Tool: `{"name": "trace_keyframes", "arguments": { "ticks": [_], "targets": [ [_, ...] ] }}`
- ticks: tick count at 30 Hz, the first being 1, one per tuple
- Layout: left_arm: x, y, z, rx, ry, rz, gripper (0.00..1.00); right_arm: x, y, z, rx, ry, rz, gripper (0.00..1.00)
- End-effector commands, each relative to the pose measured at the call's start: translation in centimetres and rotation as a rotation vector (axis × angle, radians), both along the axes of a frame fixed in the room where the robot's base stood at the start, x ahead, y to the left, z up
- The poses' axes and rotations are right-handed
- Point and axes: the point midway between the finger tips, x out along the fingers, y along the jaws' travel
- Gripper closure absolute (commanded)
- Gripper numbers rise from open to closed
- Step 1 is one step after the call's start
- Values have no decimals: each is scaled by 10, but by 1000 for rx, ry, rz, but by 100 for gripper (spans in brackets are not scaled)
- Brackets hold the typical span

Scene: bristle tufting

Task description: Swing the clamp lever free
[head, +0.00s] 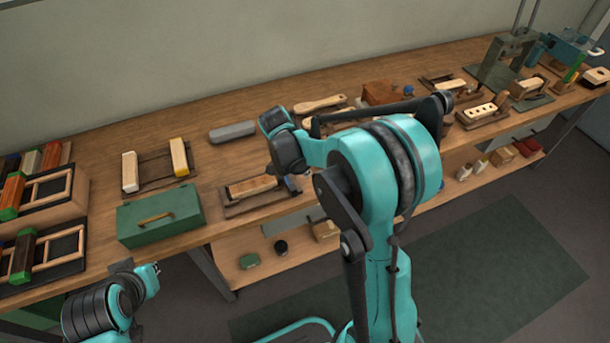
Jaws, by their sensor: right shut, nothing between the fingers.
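A wooden brush block (252,187) lies in a dark fixture (233,210) near the front edge of the bench. I cannot make out a clamp lever for certain; small dark parts at the fixture's right end are partly hidden by my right arm. My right gripper (292,182) is small and partly covered by its wrist; it points down at the right end of the fixture, shut and empty. Whether it touches anything there is unclear. My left gripper (152,269) is low at the left, in front of the bench and away from the fixture; its finger opening is unclear.
A green box (160,216) with a handle stands left of the fixture. Behind are a rack with pale blocks (155,168) and a grey bar (232,131). Several brush parts and a grey press (505,62) stand to the right. A lower shelf (300,262) holds small items.

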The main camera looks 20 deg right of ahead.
Motion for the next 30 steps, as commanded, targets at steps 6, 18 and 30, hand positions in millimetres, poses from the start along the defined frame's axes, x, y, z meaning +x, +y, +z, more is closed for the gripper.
{"name": "trace_keyframes", "arguments": {
  "ticks": [6, 18, 30],
  "targets": [
    [0, 0, 16, 0, 0, 0, 100, 0, 12, 38, -1, 1, 0, 100],
    [0, 0, 18, 0, 0, 0, 100, 1, 16, 48, -2, 0, -1, 100],
    [0, 0, 18, 0, 0, 0, 100, -2, 17, 52, 1, -1, 17, 100]
  ]
}}
